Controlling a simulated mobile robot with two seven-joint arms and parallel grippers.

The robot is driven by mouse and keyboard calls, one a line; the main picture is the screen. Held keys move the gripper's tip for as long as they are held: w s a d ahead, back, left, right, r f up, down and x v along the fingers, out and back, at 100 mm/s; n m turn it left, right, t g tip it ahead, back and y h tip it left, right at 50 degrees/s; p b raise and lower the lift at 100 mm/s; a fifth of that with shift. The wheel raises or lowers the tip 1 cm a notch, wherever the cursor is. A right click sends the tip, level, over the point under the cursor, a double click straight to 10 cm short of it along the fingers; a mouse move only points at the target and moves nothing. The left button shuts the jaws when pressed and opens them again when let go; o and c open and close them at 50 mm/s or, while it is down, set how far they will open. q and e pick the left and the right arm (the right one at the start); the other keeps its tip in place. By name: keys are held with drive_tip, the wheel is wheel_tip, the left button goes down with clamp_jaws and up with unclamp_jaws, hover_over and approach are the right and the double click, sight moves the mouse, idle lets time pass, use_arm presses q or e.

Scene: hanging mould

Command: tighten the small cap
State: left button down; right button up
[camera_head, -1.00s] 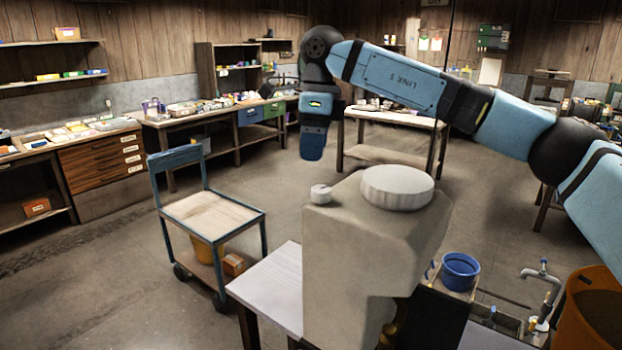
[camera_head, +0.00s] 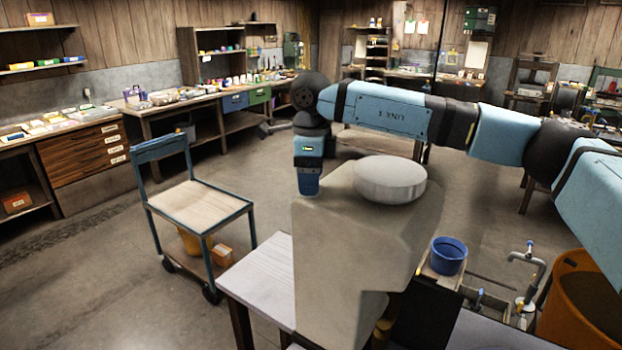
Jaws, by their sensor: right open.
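The pale grey mould (camera_head: 340,245) stands upright in the middle of the head view. Its large round white cap (camera_head: 390,180) sits on the top, at the right. My right gripper (camera_head: 306,190) points down at the top's left edge, where the small cap was seen earlier. The small cap is now hidden by the gripper, so I cannot tell whether the fingers touch it. The right gripper is open. My left gripper is not in view.
A pale table (camera_head: 258,281) lies at the mould's lower left. A blue-framed cart (camera_head: 200,205) stands on the floor at left. A blue bucket (camera_head: 448,255), a tap (camera_head: 535,265) and an orange bin (camera_head: 575,310) are at right. Open floor lies behind the cart.

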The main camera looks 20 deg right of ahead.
drive_tip(key=shift+w+f, duration=0.1)
drive_tip(key=shift+f, duration=0.65)
drive_tip(key=c, duration=0.9)
drive_tip(key=shift+c, duration=0.2)
